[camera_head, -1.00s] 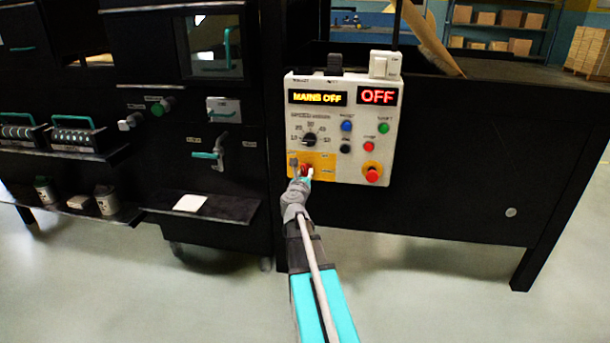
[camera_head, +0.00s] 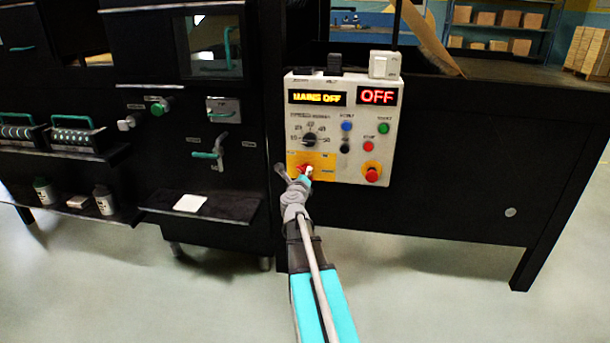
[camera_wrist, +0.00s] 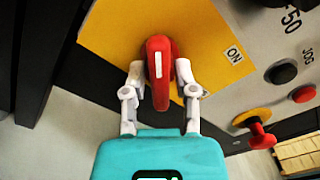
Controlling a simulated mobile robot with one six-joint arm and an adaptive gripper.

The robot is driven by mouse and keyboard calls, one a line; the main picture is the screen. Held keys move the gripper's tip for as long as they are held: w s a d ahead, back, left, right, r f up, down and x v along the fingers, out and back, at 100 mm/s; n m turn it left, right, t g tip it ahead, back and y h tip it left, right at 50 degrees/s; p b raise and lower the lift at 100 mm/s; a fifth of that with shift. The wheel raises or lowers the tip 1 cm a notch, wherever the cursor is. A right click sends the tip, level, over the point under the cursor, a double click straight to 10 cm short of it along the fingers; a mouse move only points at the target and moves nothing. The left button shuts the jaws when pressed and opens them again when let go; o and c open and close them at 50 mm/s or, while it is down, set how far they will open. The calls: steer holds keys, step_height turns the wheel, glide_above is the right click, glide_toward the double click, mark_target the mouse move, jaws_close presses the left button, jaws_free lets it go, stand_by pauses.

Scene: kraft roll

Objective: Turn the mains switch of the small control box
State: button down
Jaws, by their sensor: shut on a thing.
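The small control box (camera_head: 341,135) is a pale panel on the front of a black machine. Its displays read "MAINS OFF" (camera_head: 317,97) and "OFF" (camera_head: 378,96). The red mains switch (camera_wrist: 160,70) sits on a yellow plate (camera_wrist: 105,35) at the box's lower left. In the wrist view its red handle stands between my two fingers, with an "ON" label to its right. My gripper (camera_wrist: 160,85) is shut on the handle. In the head view my gripper (camera_head: 297,178) covers part of the switch.
A dial (camera_head: 309,140), several push buttons and a red emergency stop (camera_head: 372,172) on yellow share the panel. A black shelf (camera_head: 200,208) with a white card juts out at the left. The floor in front is clear.

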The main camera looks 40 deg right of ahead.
steer(key=c, duration=0.6)
jaws_free()
steer(key=shift+a, duration=0.15)
steer(key=v, duration=1.1)
steer(key=shift+s+a, duration=0.25)
steer(key=shift+s, duration=0.05)
